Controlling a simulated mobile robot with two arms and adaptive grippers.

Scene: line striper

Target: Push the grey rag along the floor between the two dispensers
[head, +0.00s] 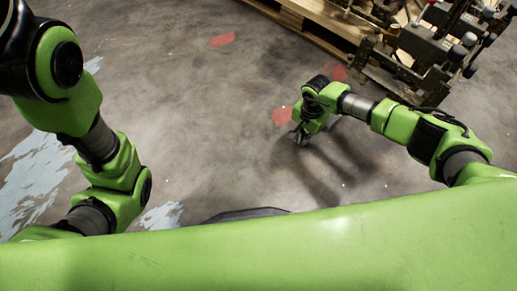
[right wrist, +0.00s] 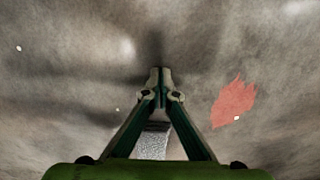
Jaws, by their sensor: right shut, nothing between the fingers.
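My right gripper (head: 299,138) is low over the concrete floor, pointing down. In the right wrist view its fingers (right wrist: 160,76) meet at the tips, shut and empty. In the head view the rag cannot be made out clearly beside my right wrist. My left arm comes down at the left, but its gripper is out of view. I cannot pick out the two dispensers with certainty.
Dark machinery (head: 425,60) stands at the upper right next to a wooden pallet (head: 330,22). Red paint marks (head: 222,39) and pale blue paint patches (head: 38,170) lie flat on the floor. One red mark (right wrist: 233,101) is right of the fingers. The middle floor is clear.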

